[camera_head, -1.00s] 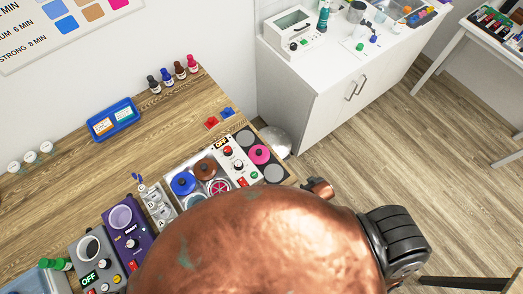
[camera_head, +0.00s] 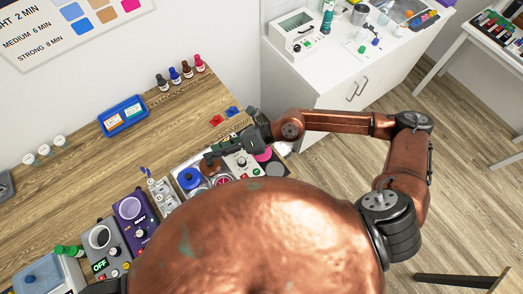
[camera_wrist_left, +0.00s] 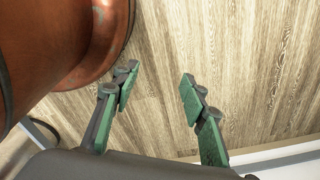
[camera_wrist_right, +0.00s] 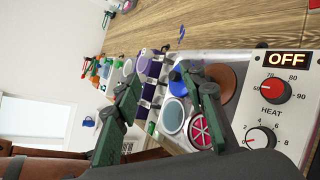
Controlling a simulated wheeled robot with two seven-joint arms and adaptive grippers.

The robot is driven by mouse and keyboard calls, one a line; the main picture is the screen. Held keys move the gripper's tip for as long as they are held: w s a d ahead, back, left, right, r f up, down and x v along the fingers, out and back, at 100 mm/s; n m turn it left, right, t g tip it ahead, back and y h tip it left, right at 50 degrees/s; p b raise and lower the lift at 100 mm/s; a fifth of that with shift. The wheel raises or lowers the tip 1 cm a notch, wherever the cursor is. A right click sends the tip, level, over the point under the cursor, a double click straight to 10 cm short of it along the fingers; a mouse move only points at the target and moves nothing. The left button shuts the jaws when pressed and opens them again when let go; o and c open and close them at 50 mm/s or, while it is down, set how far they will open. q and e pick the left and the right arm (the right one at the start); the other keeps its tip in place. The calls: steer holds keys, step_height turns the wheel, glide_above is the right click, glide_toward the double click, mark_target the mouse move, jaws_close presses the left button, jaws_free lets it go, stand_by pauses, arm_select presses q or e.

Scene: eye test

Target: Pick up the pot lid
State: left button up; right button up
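Several round, lid-like discs lie on the cooker panel on the wooden table; I cannot tell which is the pot lid. The blue one (camera_wrist_right: 178,79) and brown one (camera_wrist_right: 223,84) also show in the right wrist view. My right gripper (camera_head: 208,155) is open and empty above the panel, its fingers apart (camera_wrist_right: 165,90). My left gripper (camera_wrist_left: 155,85) is open and empty over the wooden floor.
A control box (camera_wrist_right: 285,95) reading OFF stands by the brown disc. A purple machine (camera_head: 138,218) and a grey machine (camera_head: 104,242) stand left of the panel. A blue tray (camera_head: 122,115) and small bottles (camera_head: 180,73) are farther back. The table's middle is clear.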

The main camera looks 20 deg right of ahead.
steer(key=d+f+n+h, duration=0.1)
steer(key=d+f, duration=0.1)
steer(key=d, duration=0.1)
steer(key=d+f+n+h, duration=0.1)
steer(key=d+f+h, duration=0.1)
steer(key=d, duration=0.2)
steer(key=d+f+n+h, duration=0.1)
steer(key=d+f+h, duration=0.1)
steer(key=d+f, duration=0.1)
steer(key=shift+w+d, duration=0.2)
steer(key=shift+w, duration=0.05)
steer(key=w+d+f+n+h, duration=0.2)
steer(key=d+h, duration=0.2)
steer(key=d, duration=0.5)
steer(key=p+x, duration=0.2)
steer(key=x, duration=0.5)
steer(key=shift+w+f, duration=0.15)
steer(key=shift+a+f, duration=0.1)
steer(key=shift+f, duration=0.25)
arm_select(q)
steer(key=r, duration=0.1)
steer(key=w+r, duration=0.1)
steer(key=shift+r, duration=0.4)
steer(key=shift+w, duration=0.1)
arm_select(e)
jaws_close()
